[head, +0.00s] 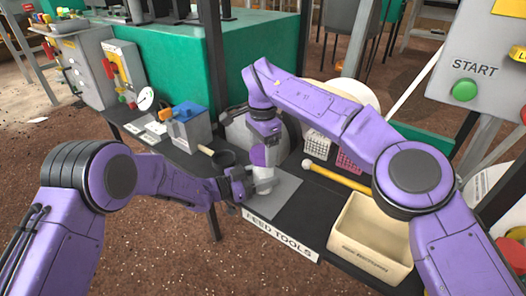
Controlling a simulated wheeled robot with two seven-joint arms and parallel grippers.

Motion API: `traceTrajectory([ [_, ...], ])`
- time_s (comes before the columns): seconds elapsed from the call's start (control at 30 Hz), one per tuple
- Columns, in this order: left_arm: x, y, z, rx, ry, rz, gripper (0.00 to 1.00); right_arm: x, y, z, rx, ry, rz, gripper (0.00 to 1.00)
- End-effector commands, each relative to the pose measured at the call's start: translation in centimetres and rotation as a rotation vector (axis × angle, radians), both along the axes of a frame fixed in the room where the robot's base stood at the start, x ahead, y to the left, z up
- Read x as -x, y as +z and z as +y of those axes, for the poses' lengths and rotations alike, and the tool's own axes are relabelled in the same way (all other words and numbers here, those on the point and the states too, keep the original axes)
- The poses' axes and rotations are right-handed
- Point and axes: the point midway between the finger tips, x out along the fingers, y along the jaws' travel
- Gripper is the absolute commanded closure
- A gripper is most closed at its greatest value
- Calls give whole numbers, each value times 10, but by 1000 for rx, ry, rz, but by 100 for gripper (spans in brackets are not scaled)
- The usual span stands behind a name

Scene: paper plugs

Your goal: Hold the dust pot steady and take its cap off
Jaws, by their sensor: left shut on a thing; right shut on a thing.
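The small whitish dust pot (264,175) stands near the middle of the head view, over a grey mat on the dark table. My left gripper (248,184) comes in from the left and is shut on the pot's side. My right gripper (265,153) comes down from above and is shut at the top of the pot, where the cap is. The fingers and wrist largely hide the cap. I cannot tell whether the cap is seated or lifted.
The grey mat (286,192) lies behind a "FEED TOOLS" label (279,237). A cream bin (368,238) stands to the right, with a yellow-handled tool (338,178) behind it. White and pink baskets stand behind.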

Motion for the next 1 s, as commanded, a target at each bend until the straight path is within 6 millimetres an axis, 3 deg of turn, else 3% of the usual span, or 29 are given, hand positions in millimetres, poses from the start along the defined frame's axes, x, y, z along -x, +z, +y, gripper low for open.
traceTrajectory([
  [0.2,0,-1,0,-1,0,2,100,-1,32,1,0,-2,-4,65],
  [0.43,0,-1,0,-1,0,1,100,0,36,0,-1,0,-2,65],
  [0.47,0,-1,0,-1,0,1,39,0,36,0,-1,0,-1,65],
  [0.53,0,-1,0,-1,0,1,16,0,36,0,-1,0,-1,65],
  [0.57,0,-1,0,-1,0,1,12,0,36,0,-1,0,-1,65],
  [0.87,1,0,2,-1,1,1,12,0,37,0,-1,0,-1,65],
  [1.0,9,4,22,1,3,4,12,0,47,0,-1,0,-2,65],
])
